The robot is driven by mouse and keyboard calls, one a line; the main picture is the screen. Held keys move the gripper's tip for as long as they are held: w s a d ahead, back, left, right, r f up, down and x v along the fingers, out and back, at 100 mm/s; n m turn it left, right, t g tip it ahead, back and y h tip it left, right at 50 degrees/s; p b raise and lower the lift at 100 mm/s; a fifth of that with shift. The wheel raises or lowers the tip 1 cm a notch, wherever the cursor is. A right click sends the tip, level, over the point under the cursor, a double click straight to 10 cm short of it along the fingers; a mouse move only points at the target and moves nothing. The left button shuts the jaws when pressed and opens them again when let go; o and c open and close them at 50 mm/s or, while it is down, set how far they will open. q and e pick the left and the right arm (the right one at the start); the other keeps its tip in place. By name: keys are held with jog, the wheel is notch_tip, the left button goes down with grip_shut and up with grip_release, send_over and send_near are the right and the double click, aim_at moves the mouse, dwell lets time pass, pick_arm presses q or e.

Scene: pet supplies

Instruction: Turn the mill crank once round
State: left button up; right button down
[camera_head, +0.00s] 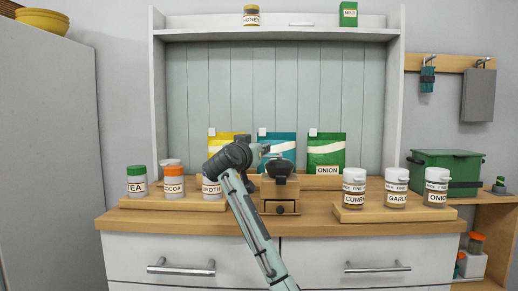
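The mill (286,187) stands near the middle of the wooden counter. It has a wooden body with a small drawer and a dark domed top (280,167). I cannot make out the crank clearly, as my gripper is close to the top. One arm of mine rises from the bottom middle and leans left; I take it as my right. Its gripper (264,152) points right, at the upper left of the mill's top. It is too small to tell whether its fingers are open or shut, or whether they touch the crank. My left gripper is not in view.
Jars labelled tea (137,184), cocoa (174,185) and broth (211,190) stand left on a board, broth close to my arm. Several jars (396,187) stand right. Bags (326,152) stand behind the mill. A green box (447,168) is far right. The counter front is mostly clear.

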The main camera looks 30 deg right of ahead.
jog(key=c, duration=1.3)
grip_release()
jog(key=shift+w+f, duration=0.1)
jog(key=v, duration=1.2)
